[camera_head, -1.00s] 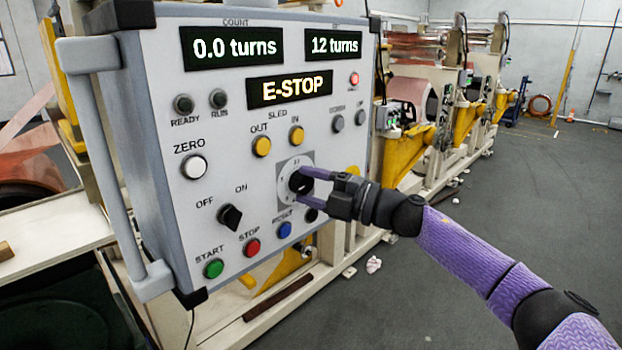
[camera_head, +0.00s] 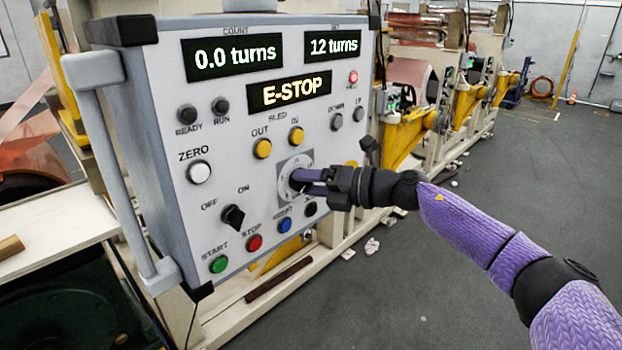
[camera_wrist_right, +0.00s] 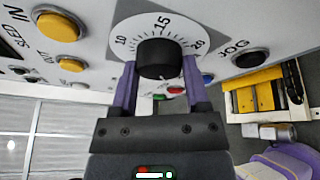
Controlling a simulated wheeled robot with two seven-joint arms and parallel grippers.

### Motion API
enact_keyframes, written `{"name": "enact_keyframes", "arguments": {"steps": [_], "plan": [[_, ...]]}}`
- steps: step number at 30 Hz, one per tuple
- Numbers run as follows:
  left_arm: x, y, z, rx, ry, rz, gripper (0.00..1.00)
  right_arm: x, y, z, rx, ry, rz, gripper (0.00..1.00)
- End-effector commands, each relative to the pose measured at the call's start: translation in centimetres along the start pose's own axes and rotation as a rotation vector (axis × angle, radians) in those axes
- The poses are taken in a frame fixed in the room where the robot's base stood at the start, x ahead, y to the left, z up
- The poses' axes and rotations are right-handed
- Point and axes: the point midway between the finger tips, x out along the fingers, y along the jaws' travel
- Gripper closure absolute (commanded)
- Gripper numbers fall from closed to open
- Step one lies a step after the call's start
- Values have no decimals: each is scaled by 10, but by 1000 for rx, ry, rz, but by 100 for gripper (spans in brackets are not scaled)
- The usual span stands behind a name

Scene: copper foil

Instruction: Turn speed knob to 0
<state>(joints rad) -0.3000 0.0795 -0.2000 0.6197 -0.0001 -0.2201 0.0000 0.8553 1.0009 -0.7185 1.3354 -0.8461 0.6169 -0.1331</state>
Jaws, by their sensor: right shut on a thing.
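The speed knob is a round black knob (camera_wrist_right: 160,57) on a white dial (camera_wrist_right: 135,27) with numbers around it; 10, 15 and 20 are legible in the right wrist view. In the head view the dial (camera_head: 284,170) sits on the grey control panel, and the knob is mostly hidden by my fingers. My right gripper (camera_head: 300,180) reaches in from the right. In the right wrist view its two purple fingers (camera_wrist_right: 160,80) stand on either side of the knob, shut on it. The knob's pointer mark cannot be made out. My left gripper is not in view.
The panel (camera_head: 160,120) reads 0.0 turns, 12 turns and E-STOP. An ON/OFF switch (camera_head: 232,217), a red stop button (camera_head: 255,242), a blue button (camera_head: 285,225) and yellow sled buttons (camera_head: 262,148) surround the dial. A grey handle (camera_head: 115,170) runs down the panel's left side.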

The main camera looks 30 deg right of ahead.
Motion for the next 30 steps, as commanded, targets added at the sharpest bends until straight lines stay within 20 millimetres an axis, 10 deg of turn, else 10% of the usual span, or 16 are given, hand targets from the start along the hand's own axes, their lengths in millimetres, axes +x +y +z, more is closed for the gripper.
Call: {"name": "enact_keyframes", "arguments": {"steps": [17, 18, 22, 30], "plan": [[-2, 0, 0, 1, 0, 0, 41, 0, -1, -1, -27, 5, -12, 99], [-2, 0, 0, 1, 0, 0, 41, 0, -1, -1, -27, 5, -12, 34], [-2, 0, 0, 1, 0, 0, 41, 0, -1, -1, -26, 4, -12, 7], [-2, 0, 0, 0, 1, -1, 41, 0, 0, 0, -26, 3, -11, 5]]}}
